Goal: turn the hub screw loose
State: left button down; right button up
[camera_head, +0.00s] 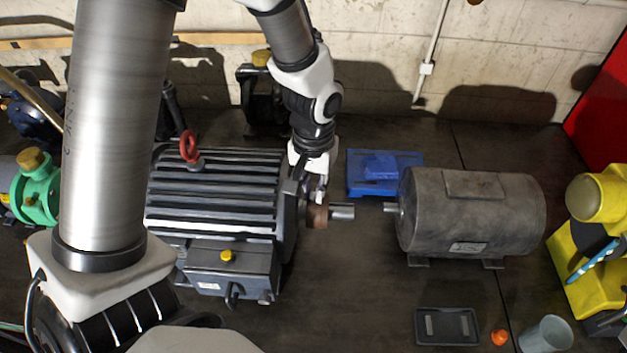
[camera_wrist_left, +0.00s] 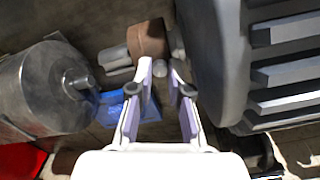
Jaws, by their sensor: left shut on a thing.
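The hub (camera_head: 318,216) is a brown, rusty-looking collar on the shaft (camera_head: 342,212) at the right end of the large dark ribbed motor (camera_head: 215,195). My left gripper (camera_head: 320,197) reaches down to the hub from above and behind. In the left wrist view, the brown hub (camera_wrist_left: 149,40) lies just past the fingertips of the left gripper (camera_wrist_left: 160,70), with the ribbed motor on the right. The fingers are shut on the small hub screw, which they mostly hide. My right gripper is not in view.
A grey cylindrical motor (camera_head: 475,213) stands right of the shaft, with a gap between. A dark tray (camera_head: 447,340), an orange piece (camera_head: 499,337) and a grey cup (camera_head: 546,336) stand at the front right. The front middle is clear.

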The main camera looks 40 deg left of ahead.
pick_arm(q)
jog(key=n, duration=0.6)
jog(key=shift+s+f, duration=0.1)
jog(key=shift+f, duration=0.05)
jog(key=n+b, duration=0.1)
jog(key=n, duration=0.5)
jog(key=shift+n, duration=0.4)
jog(key=n+b, duration=0.1)
jog(key=n, duration=0.5)
jog(key=n+b, duration=0.1)
jog(key=n, duration=0.6)
jog(key=c, duration=1.1)
grip_release()
